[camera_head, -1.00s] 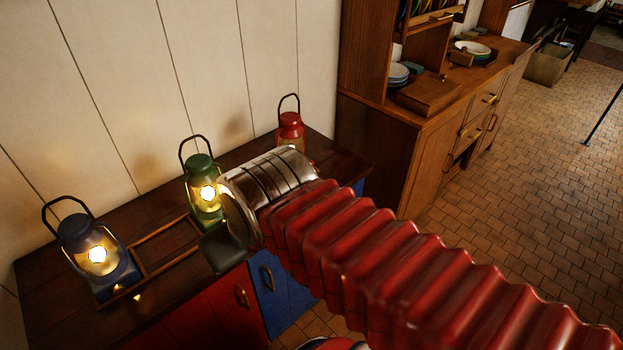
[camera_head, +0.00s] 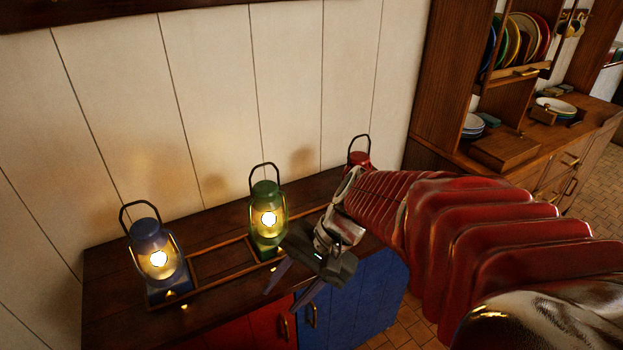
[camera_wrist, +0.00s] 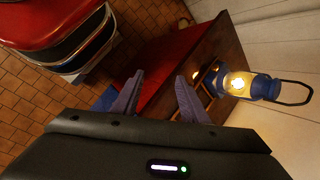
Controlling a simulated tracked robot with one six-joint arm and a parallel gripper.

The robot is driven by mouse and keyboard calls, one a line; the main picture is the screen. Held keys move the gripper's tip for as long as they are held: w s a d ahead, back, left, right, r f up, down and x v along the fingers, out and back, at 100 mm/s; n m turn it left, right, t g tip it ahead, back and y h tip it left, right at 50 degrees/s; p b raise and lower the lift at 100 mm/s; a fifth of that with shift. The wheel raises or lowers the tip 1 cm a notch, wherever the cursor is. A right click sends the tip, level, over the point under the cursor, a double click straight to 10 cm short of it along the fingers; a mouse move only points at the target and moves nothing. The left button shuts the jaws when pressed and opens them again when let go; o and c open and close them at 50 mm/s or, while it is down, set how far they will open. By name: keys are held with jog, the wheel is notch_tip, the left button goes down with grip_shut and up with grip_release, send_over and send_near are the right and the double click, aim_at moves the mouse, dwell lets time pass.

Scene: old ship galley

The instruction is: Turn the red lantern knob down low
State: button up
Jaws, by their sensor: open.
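The red lantern (camera_head: 359,158) stands at the right end of the dark wooden counter in the head view. My arm hides most of it, so only its red top and dark handle show; its knob and flame are hidden. My gripper (camera_head: 290,292) is open and empty, in front of the counter's front edge, left of and nearer than the red lantern. In the wrist view my gripper (camera_wrist: 157,92) also shows open, with nothing between its fingers. The red lantern is not visible there.
A lit green lantern (camera_head: 265,215) and a lit blue lantern (camera_head: 155,250) stand on the counter (camera_head: 112,300) by a low wooden frame. The blue one shows in the wrist view (camera_wrist: 262,87). Red (camera_head: 255,330) and blue (camera_head: 360,290) cupboard doors are below. A wooden dresser (camera_head: 440,110) stands right.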

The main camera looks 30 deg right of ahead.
jog(key=w+d+f+m+t+y, duration=0.25)
jog(key=w+d+m+t, duration=0.25)
jog(key=d+m, duration=0.3)
jog(key=w+d+f+m+t+y, duration=0.2)
jog(key=w+d+f+m+t, duration=0.15)
jog(key=w+d+m, duration=0.35)
jog(key=s+d+f+m+t+h, duration=0.2)
jog(key=d+f+m+h, duration=0.1)
jog(key=d, duration=0.4)
jog(key=s+d+f+m+t+h, duration=0.2)
jog(key=d+f+m+t+h, duration=0.1)
jog(key=d+m, duration=0.3)
jog(key=s+d+f+m+t+h, duration=0.2)
jog(key=d+f+m+h, duration=0.1)
jog(key=d, duration=0.7)
jog(key=shift+m+h, duration=0.35)
jog(key=shift+m, duration=0.55)
jog(key=shift+a+t, duration=0.1)
jog(key=shift+t, duration=0.15)
jog(key=w, duration=1.3)
jog(key=shift+w+a, duration=0.25)
jog(key=shift+w, duration=0.15)
grip_shut()
